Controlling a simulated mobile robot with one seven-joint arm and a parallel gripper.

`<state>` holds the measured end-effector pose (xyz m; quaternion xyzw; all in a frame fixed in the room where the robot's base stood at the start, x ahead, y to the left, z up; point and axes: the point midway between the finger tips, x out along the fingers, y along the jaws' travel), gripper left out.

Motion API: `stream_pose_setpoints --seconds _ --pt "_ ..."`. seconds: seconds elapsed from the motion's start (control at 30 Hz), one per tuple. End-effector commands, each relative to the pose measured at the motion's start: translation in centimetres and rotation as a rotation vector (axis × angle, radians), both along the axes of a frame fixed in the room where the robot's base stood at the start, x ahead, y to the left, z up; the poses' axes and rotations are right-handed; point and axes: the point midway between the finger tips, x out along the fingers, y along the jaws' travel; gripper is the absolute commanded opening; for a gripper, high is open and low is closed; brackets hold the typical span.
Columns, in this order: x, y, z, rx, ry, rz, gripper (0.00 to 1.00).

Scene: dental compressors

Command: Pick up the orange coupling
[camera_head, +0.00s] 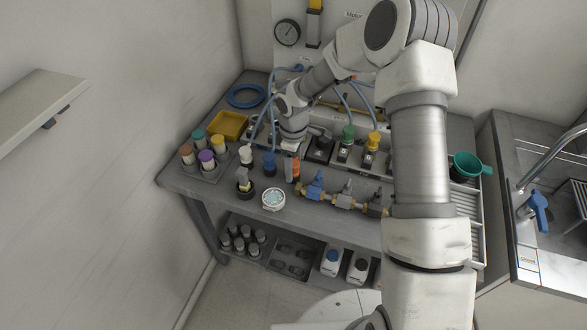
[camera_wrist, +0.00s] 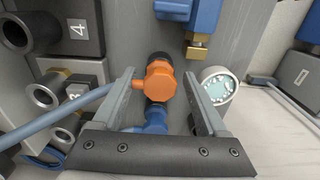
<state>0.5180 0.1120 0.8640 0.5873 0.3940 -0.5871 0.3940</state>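The orange coupling (camera_wrist: 160,82) shows in the wrist view with a dark end at the top, a short stub on its left and a blue part below it. My gripper (camera_wrist: 160,76) is open, with one finger on each side of the coupling and visible gaps between. In the head view the coupling (camera_head: 296,172) is a small upright orange piece near the front of the bench, partly hidden by my gripper (camera_head: 292,167). I cannot tell how deep the fingers reach.
A blue-handled valve (camera_head: 314,187) stands close on the right of the coupling. A white round jar (camera_head: 273,199) is in front, and a dark blue-topped piece (camera_head: 269,165) is to the left. A grey-blue hose (camera_wrist: 60,118) runs near my left finger in the wrist view.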

Motion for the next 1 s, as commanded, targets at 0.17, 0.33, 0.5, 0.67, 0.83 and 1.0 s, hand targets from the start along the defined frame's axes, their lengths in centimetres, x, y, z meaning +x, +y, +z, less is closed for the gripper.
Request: stream_pose_setpoints --seconds 0.17,0.33,0.5,0.67,0.83,1.0 --pt "0.0 0.0 0.0 0.000 0.000 0.000 0.41" --pt "0.0 0.0 0.0 0.000 0.000 0.000 0.11" --pt "0.0 0.0 0.1 0.000 0.000 0.000 0.00" --pt "0.0 0.0 0.1 0.000 0.000 0.000 0.00" --pt "0.1 0.0 0.7 0.000 -0.002 -0.001 0.00" --pt "0.1 0.0 2.7 -0.001 -0.004 -0.001 0.00"
